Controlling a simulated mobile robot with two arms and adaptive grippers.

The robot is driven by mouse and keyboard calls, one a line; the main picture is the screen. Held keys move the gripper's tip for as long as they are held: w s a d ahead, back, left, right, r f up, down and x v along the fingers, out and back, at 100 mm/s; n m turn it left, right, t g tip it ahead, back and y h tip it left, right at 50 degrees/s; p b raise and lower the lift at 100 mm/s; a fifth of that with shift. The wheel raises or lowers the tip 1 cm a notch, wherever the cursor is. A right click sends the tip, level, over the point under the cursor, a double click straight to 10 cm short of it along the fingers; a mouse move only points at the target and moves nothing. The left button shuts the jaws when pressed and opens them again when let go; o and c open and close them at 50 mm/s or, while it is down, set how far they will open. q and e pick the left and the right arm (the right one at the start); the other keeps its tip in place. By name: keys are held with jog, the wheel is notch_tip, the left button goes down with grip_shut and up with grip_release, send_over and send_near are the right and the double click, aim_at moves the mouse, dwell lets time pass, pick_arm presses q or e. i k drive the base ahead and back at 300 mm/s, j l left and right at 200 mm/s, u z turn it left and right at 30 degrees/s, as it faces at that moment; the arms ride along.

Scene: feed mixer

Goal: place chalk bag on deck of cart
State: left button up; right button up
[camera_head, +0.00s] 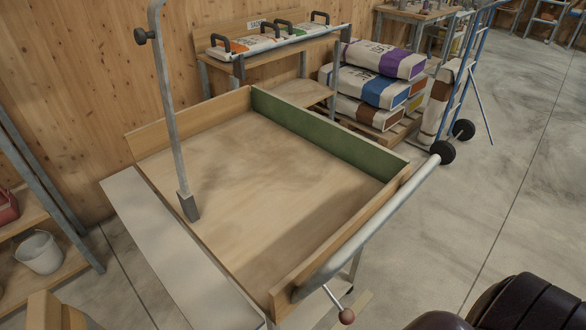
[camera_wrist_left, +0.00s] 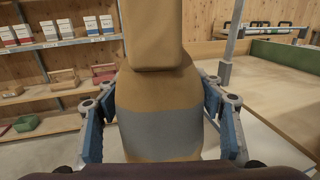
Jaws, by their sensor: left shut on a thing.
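The chalk bag (camera_wrist_left: 160,85), tan with a grey band, stands upright in the left wrist view. My left gripper (camera_wrist_left: 162,120) is shut on it, with a blue finger on each side. In the head view only a tan part that looks like the bag's top (camera_head: 45,312) shows at the bottom left corner. The cart's deck (camera_head: 270,175) is a bare wooden surface in the middle of the head view, right of and beyond the bag. My right gripper is not in view.
The deck has low wooden edges, a green far wall (camera_head: 320,130), a grey upright post (camera_head: 172,110) and a pipe handle (camera_head: 375,225). A pale ledge (camera_head: 175,250) runs along its left side. Shelves with a white bucket (camera_head: 40,252) stand left. Stacked sacks (camera_head: 375,85) lie behind.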

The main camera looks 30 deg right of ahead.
aim_at(256, 185)
jog(key=i+j+z, duration=0.1)
jog(key=z, duration=0.35)
jog(key=i+j+z, duration=0.15)
jog(key=z, duration=0.3)
jog(key=j+z, duration=0.2)
jog(key=z, duration=0.25)
jog(key=j+z, duration=0.35)
jog(key=i+j+z, duration=0.1)
jog(key=z, duration=0.25)
jog(key=j+z, duration=0.35)
